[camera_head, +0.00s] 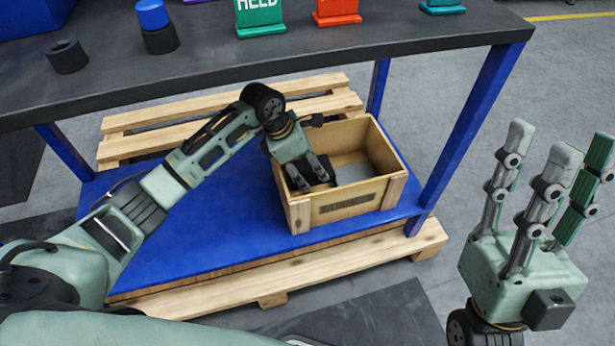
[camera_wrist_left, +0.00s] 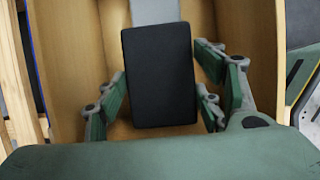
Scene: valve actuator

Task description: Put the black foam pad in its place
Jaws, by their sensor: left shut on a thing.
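The black foam pad (camera_wrist_left: 158,75) is a dark rectangular block, seen clearly between my left gripper's fingers in the left wrist view. My left gripper (camera_head: 312,178) reaches down into the wooden crate (camera_head: 302,215) at its left side and is shut on the pad. In the head view the pad (camera_head: 322,166) is mostly hidden by the fingers. The crate walls also show around the pad in the wrist view (camera_wrist_left: 65,50). My right gripper (camera_head: 545,165) is raised at the right, fingers spread open and empty, away from the crate.
The crate stands on a blue lower shelf (camera_head: 220,235) beneath a dark tabletop (camera_head: 240,50). A grey piece (camera_head: 356,171) lies inside the crate. Blue table legs (camera_head: 470,130) flank the space. Black cylinders (camera_head: 67,57), one with a blue top, and coloured holders (camera_head: 260,18) stand above.

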